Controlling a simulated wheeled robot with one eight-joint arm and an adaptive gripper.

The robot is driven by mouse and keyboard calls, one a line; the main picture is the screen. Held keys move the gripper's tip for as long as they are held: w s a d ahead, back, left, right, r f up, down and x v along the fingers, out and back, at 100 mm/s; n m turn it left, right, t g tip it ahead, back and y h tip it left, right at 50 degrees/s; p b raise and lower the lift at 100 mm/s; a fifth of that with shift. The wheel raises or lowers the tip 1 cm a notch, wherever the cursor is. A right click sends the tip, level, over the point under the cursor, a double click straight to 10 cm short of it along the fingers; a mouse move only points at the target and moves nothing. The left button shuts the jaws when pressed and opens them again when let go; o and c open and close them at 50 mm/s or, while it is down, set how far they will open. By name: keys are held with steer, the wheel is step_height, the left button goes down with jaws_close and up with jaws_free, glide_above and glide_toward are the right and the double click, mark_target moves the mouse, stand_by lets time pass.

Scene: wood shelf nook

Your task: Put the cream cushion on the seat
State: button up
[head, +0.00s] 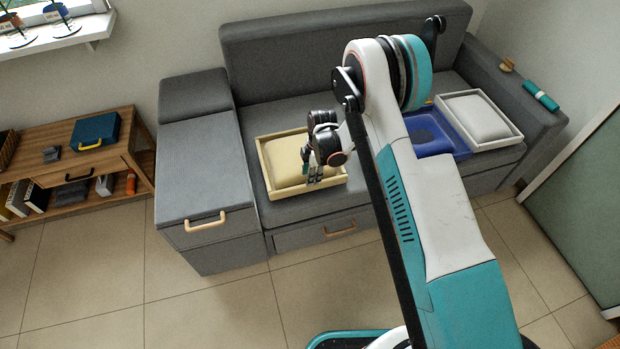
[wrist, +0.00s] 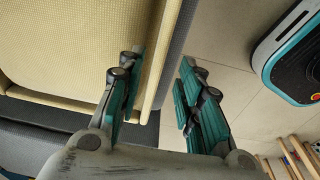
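A pale yellow, cream-coloured cushion (head: 286,160) lies in a light wooden tray (head: 268,181) on the left part of the grey sofa seat (head: 255,118). In the wrist view the cushion (wrist: 75,38) fills the upper left, beside the tray's wall (wrist: 164,45). My gripper (head: 314,182) is at the tray's front right edge. In the wrist view my gripper (wrist: 158,85) is open and empty, with a clear gap between its fingers. The tray wall passes by the left finger; I cannot tell if they touch. My arm hides part of the seat's middle.
A blue tray (head: 459,148) and a white tray (head: 513,128) with an off-white cushion (head: 475,117) are on the seat's right. A grey cabinet (head: 195,165) adjoins the sofa's left. A wooden shelf (head: 140,178) stands far left. The tiled floor (head: 200,310) in front is clear.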

step_height(320, 180, up, 8)
steer(key=d+p, duration=0.1)
steer(key=p, duration=0.1)
steer(key=shift+f, duration=0.25)
steer(key=s+d+r+m+t, duration=0.1)
steer(key=s+d+r+m, duration=0.2)
steer(key=r, duration=0.7)
steer(key=s+d+r+m+t, duration=0.1)
steer(key=s+d+r+m, duration=0.15)
steer(key=r, duration=0.75)
steer(key=s+d+r+m+t, duration=0.15)
steer(key=d+r+m, duration=0.25)
steer(key=r, duration=0.6)
steer(key=s+d+r+m+t, duration=0.1)
steer(key=s+d+r+m, duration=0.1)
steer(key=s, duration=0.6)
steer(key=s+d+r+m+t+h, duration=0.1)
steer(key=s+d+r+m, duration=0.2)
steer(key=s, duration=0.5)
steer(key=s+d+r+m+t, duration=0.1)
steer(key=s+d+r+m, duration=0.2)
steer(key=s+m, duration=0.3)
steer(key=shift+s+d+r+m+t, duration=0.2)
steer(key=shift+s+r+m+t, duration=0.2)
steer(key=shift+s, duration=0.65)
